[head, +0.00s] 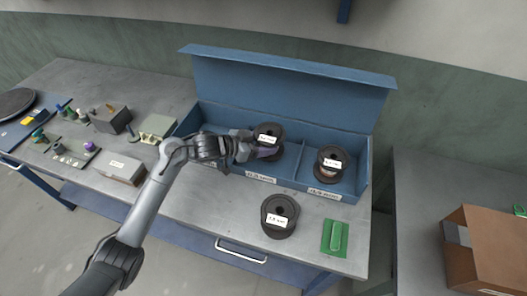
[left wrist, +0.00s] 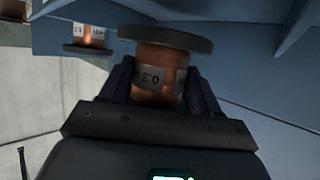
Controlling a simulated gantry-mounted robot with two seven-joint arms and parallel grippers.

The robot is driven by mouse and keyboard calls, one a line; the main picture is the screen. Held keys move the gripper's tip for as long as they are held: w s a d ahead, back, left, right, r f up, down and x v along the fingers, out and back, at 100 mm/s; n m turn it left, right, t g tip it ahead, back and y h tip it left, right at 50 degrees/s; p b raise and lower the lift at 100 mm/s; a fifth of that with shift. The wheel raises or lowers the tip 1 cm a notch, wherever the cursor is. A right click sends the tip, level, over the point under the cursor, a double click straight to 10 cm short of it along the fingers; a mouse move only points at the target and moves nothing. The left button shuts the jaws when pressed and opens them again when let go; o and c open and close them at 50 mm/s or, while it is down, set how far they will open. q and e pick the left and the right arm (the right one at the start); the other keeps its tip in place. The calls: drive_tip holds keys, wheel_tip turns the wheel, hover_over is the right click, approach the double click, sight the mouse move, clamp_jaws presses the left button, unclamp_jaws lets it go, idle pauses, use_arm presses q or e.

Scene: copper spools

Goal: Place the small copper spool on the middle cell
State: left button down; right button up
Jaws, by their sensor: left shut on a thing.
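A copper spool with black flanges and a white label (head: 268,130) is held by my left gripper (head: 262,149) at the middle cell of the blue box (head: 281,182). In the left wrist view my left gripper (left wrist: 160,88) is shut around the copper winding of this spool (left wrist: 158,62), one flange beyond the fingers. I cannot tell whether the spool touches the cell floor. Another spool (head: 333,160) is in the right cell, and a spool (left wrist: 90,36) also shows in the left wrist view. My arm partly hides the left cell. My right gripper is not in view.
A dark spool (head: 280,216) stands on the table in front of the box, beside a green object (head: 335,237). The raised blue lid (head: 290,85) stands behind the cells. Small boxes and parts lie at left. A cardboard box (head: 487,250) is at right.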

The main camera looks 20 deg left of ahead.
use_arm(q)
wheel_tip(320, 180, down, 4)
drive_tip(key=shift+r+b, duration=0.2)
drive_tip(key=shift+b, duration=0.35)
drive_tip(key=shift+f, duration=0.1)
drive_tip(key=shift+c, duration=1.1)
unclamp_jaws()
drive_tip(key=shift+f, duration=0.15)
